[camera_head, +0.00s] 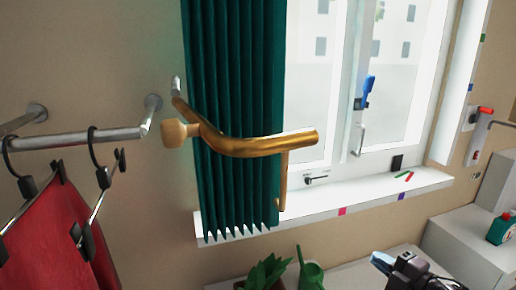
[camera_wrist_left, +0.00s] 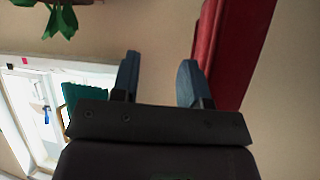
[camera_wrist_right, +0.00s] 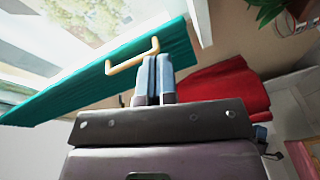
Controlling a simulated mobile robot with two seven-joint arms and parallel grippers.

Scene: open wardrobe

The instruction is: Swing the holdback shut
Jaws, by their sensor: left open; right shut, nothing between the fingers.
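The brass holdback (camera_head: 250,147) is a curved bar mounted on the wall at the curtain's left side. It crosses in front of the dark green curtain (camera_head: 230,60), and its free end shows past the curtain's right edge. My right gripper (camera_head: 385,260) is low at the right, shut and empty, apart from the holdback. In the right wrist view the handle (camera_wrist_right: 133,62) shows beyond and left of the fingertips. My left gripper (camera_wrist_left: 158,62) is open and empty, facing bare wall.
A red garment (camera_head: 55,240) hangs from a metal rail (camera_head: 85,138) at the left. A white windowsill (camera_head: 330,195) runs under the window. A plant (camera_head: 263,272) and green watering can (camera_head: 310,272) stand below. White units (camera_head: 470,240) are at the right.

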